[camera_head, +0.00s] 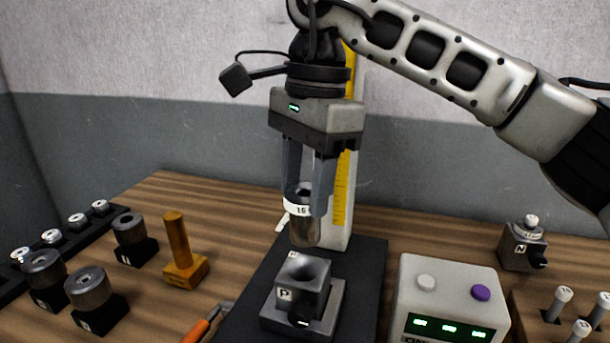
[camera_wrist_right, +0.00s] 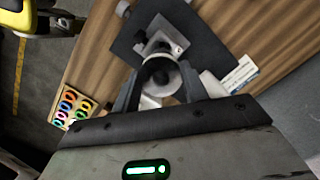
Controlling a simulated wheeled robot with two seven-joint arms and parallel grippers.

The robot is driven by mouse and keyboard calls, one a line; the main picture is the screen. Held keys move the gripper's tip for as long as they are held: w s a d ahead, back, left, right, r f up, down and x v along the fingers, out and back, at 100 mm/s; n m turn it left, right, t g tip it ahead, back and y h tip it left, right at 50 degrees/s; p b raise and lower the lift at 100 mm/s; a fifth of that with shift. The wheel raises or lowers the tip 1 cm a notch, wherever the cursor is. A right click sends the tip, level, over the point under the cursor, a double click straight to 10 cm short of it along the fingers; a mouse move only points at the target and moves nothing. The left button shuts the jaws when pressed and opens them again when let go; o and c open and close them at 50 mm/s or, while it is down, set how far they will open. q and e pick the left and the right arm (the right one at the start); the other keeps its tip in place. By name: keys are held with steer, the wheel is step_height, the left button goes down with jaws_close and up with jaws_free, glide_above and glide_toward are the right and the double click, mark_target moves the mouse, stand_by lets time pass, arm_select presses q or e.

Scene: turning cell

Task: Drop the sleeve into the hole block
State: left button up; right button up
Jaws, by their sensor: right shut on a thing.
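My right gripper (camera_head: 308,205) is shut on a metal sleeve (camera_head: 305,233) with a white band marked "16". It holds the sleeve upright above the hole block (camera_head: 318,275), a grey block marked "P" with a dark round hole in its top. A gap shows between the sleeve's lower end and the block. In the right wrist view the sleeve (camera_wrist_right: 160,77) sits between the fingers, seen from above, and hides part of the block (camera_wrist_right: 162,45) behind it.
The block stands on a dark plate (camera_head: 262,290). A control box (camera_head: 450,290) with buttons and green lights is to the right, a wooden-coloured post (camera_head: 175,242) to the left. Several dark cylinders on blocks (camera_head: 130,230) stand further left. Another block marked "N" (camera_head: 522,248) is at right.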

mark_target(304, 234)
steer(key=shift+s+f+b, duration=0.1)
steer(key=shift+f+b, duration=0.35)
steer(key=shift+f, duration=0.15)
steer(key=shift+f+b, duration=1.5)
steer(key=shift+f, duration=0.25)
steer(key=shift+f+b, duration=0.65)
steer(key=shift+f, duration=0.65)
arm_select(q)
steer(key=shift+w+d+f+t+h, duration=0.2)
steer(key=shift+d+f, duration=0.1)
steer(key=shift+f, duration=0.2)
steer(key=shift+w+d+f+t+h, duration=0.15)
steer(key=shift+d+f, duration=0.1)
steer(key=shift+f, duration=0.2)
steer(key=shift+b, duration=0.3)
arm_select(e)
steer(key=shift+f, duration=0.1)
arm_select(q)
steer(key=shift+r+n, duration=0.1)
steer(key=shift+n, duration=0.2)
arm_select(e)
steer(key=shift+a, duration=0.1)
arm_select(q)
steer(key=shift+s+f+b, duration=0.1)
steer(key=shift+f+b, duration=0.55)
steer(key=shift+f, duration=0.2)
arm_select(e)
steer(key=shift+f, duration=1.2)
